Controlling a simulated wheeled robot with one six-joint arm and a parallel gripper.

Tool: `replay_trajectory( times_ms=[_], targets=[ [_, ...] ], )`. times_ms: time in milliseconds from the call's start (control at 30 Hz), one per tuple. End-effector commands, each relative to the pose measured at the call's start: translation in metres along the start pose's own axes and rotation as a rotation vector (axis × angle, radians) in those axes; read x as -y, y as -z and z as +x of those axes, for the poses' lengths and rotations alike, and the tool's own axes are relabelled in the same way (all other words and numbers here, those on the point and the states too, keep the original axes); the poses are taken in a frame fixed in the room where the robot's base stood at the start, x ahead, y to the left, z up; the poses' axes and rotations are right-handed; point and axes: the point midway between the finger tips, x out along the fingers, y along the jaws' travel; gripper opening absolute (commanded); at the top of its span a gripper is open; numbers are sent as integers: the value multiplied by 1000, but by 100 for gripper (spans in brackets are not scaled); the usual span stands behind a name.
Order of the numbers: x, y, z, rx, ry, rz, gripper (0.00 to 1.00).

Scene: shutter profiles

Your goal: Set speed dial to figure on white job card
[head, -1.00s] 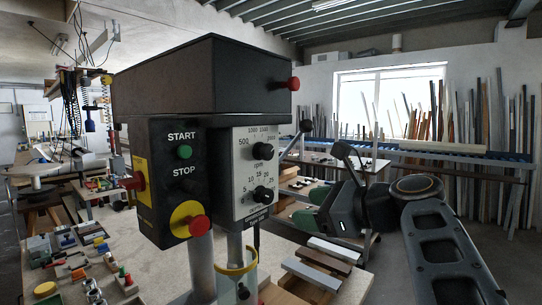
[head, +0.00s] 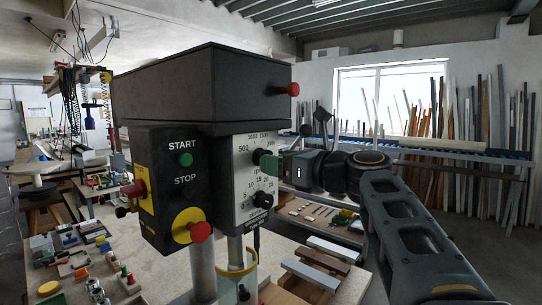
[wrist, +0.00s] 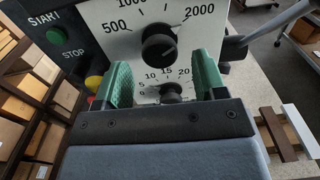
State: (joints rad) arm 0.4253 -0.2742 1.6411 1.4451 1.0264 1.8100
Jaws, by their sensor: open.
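The speed dial (wrist: 158,47) is a round black knob on a white scale plate (head: 242,200) on the front of the drill head. In the wrist view its scale reads 500, 1000 and 2000 around it; its exact setting is too small to read. My gripper (wrist: 163,65) is open, its green fingers one to each side of the dial in that view, and contact is not visible. I cannot make out a white job card.
A second black knob (head: 261,199) with a 5 to 25 scale sits just below. To the left are the green START button (head: 186,160) and a red stop button (head: 201,231) on yellow. A grey lever (wrist: 255,37) stands to the right. Bars (head: 318,260) lie on the bench.

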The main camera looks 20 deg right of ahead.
Motion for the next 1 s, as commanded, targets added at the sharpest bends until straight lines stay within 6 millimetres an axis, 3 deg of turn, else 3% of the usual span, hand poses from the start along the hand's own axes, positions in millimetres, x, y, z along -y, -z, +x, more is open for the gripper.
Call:
replay_trajectory(
  times_ms=[233,667,1000],
  targets=[
    [0,-1,23,0,-2,1,65],
    [0,0,28,0,0,0,64],
    [0,0,28,0,0,0,31]
  ],
)
